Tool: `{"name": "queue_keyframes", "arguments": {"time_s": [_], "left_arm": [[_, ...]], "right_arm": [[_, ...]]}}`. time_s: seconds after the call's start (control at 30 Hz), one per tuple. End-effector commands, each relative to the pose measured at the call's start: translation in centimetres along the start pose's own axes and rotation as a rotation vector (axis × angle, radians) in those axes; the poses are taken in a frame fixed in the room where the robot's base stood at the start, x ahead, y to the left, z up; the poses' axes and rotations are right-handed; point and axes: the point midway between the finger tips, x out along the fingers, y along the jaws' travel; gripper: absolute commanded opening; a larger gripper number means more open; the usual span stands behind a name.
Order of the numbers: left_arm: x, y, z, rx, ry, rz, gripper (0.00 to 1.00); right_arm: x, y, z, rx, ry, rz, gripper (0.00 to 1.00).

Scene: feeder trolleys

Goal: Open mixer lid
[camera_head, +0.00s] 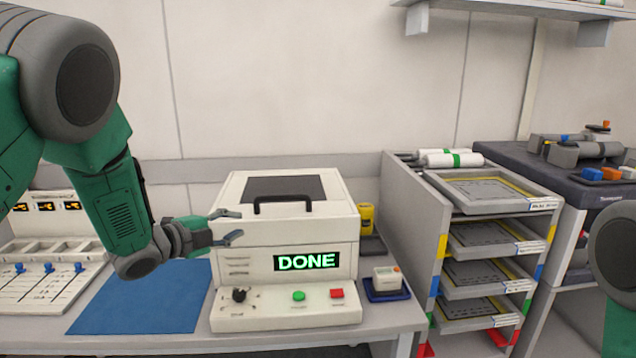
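The mixer (345,258) is a cream box on the table, with a green "DONE" display, a knob and green and red buttons on its front. Its lid (232,190) is down, with a dark panel on top and a black handle (282,198) at the front edge. My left gripper (236,226) is beside the mixer's front left corner, pointing right, its fingers apart and empty. It is left of the handle and not on it. Part of my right arm shows at the right edge, but its gripper is out of view.
A blue mat (140,297) lies left of the mixer, beside a white panel with blue sliders (48,268). A yellow container (366,218) and a small white device on a blue tray (386,290) stand to the right. A rack with several trays (490,190) is farther right.

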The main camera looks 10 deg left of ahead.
Motion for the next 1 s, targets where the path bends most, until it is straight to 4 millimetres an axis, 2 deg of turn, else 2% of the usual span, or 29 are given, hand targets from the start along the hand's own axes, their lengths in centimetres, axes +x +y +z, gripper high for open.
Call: {"name": "queue_keyframes", "arguments": {"time_s": [0.03, 0.13, 0.27, 0.37, 0.7, 0.8, 1.0], "left_arm": [[0.0, -1.7, -0.3, 0.043, 0.018, -0.017, 0.22], [0.3, -2.9, -0.6, 0.088, 0.038, -0.032, 0.22], [1.6, -2.9, -0.8, 0.096, 0.041, -0.032, 0.22], [3.3, -2.9, -0.8, 0.094, 0.04, -0.031, 0.22], [10.5, -3.0, -1.0, 0.09, 0.04, -0.031, 0.22], [12.1, -3.1, -1.0, 0.089, 0.038, -0.031, 0.22], [13.8, -3.1, -1.1, 0.088, 0.038, -0.031, 0.22]], "right_arm": [[-0.4, 0.0, 0.0, -0.001, -0.001, 0.0, 0.4], [-0.4, 0.0, 0.0, -0.001, -0.001, 0.0, 0.4], [-0.4, 0.0, 0.0, -0.001, -0.001, -0.001, 0.4], [-0.5, 0.0, 0.0, -0.001, -0.001, -0.001, 0.4], [-0.8, 0.0, 0.0, -0.001, -0.001, 0.0, 0.4], [-0.8, 0.0, 0.0, -0.001, -0.001, 0.0, 0.4], [-0.8, 0.0, 0.0, 0.0, -0.001, 0.0, 0.4]]}}
